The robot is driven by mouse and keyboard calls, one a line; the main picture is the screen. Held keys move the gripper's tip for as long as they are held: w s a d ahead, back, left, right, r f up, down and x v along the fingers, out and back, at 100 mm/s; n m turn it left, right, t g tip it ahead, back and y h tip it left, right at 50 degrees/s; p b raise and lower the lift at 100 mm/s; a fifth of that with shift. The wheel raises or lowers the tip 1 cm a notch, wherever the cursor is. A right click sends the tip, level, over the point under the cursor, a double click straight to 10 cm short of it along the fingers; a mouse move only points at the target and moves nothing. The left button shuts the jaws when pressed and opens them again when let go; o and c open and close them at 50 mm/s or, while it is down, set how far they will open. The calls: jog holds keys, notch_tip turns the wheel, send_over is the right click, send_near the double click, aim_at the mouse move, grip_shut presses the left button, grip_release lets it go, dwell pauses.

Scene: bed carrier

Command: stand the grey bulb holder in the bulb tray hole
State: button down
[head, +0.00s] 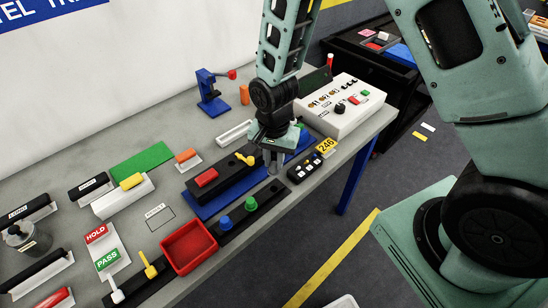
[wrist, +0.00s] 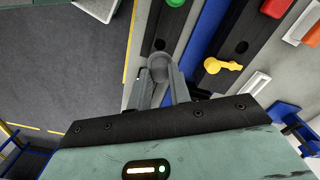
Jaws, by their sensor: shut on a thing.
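My gripper (head: 273,163) is shut on the grey bulb holder (wrist: 160,66), whose rounded grey top shows between the two fingertips in the wrist view. In the head view the fingers largely hide it. The long black bulb tray (head: 268,198) runs along the table's front, and my gripper is over its far right end. A green bulb holder (head: 250,204) and a blue one (head: 225,222) stand in the tray. A dark hole (wrist: 158,44) shows in the tray just beyond the grey holder. I cannot tell whether the holder's lower end touches the tray.
A blue base (head: 205,207) with a black block, red button (head: 207,177) and yellow lever (head: 245,159) lies behind the tray. A small black box (head: 304,168) with a yellow 246 tag is close on the right. A red bin (head: 188,246) stands left.

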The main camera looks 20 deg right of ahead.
aim_at(274, 173)
jog(key=shift+f+b, duration=2.1)
jog(key=shift+f, duration=0.8)
jog(key=shift+f+b, duration=0.7)
jog(key=shift+f, duration=0.45)
jog(key=c, duration=1.2)
grip_release()
notch_tip(274, 173, up, 18)
jog(key=b, duration=0.2)
jog(key=shift+f, duration=0.25)
